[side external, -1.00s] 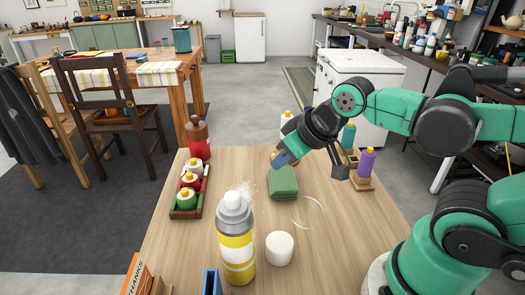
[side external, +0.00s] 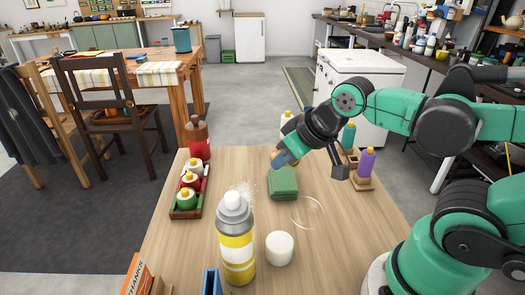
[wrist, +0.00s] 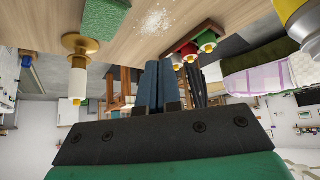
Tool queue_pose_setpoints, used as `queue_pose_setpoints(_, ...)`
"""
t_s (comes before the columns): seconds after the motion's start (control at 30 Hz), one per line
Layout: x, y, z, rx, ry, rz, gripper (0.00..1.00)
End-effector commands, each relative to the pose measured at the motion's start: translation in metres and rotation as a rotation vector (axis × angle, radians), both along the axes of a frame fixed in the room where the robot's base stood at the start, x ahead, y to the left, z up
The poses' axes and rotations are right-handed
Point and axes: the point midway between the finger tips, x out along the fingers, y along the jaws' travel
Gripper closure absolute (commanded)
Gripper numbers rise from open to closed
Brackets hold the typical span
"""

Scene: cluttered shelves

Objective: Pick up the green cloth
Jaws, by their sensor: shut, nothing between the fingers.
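The folded green cloth (side external: 283,181) lies on the wooden table near its middle. It also shows at the top of the wrist view (wrist: 108,17). My gripper (side external: 281,159) is just behind the cloth and a little above the table in the side view. Its two blue fingers (wrist: 161,85) are together in the wrist view, with nothing between them. The cloth is outside the fingers. From the side view I cannot tell whether the fingertips touch its back edge.
A spray can (side external: 235,240) and its white cap (side external: 279,248) stand in front. A rack of small bottles (side external: 187,193) and a red bottle (side external: 198,138) are at left. A purple bottle (side external: 366,163) stands right. White powder (wrist: 155,22) lies left of the cloth in the side view.

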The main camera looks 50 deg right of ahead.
Motion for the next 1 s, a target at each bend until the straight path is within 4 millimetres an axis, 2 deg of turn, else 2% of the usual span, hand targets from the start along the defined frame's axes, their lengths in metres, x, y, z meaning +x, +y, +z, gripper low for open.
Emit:
queue_pose_setpoints(0.13, 0.0, 0.0, 0.0, 0.0, 0.0, 0.0, 1.0)
queue_pose_setpoints(0.17, 0.0, 0.0, 0.0, 0.0, 0.0, 0.0, 0.97)
queue_pose_setpoints(0.5, 0.0, 0.0, 0.0, 0.0, 0.0, 0.0, 0.01)
queue_pose_setpoints(0.83, 0.003, -0.003, 0.001, 0.01, 0.02, -0.024, 0.0)
queue_pose_setpoints(1.0, 0.018, -0.018, -0.002, 0.062, 0.133, -0.159, 0.0)
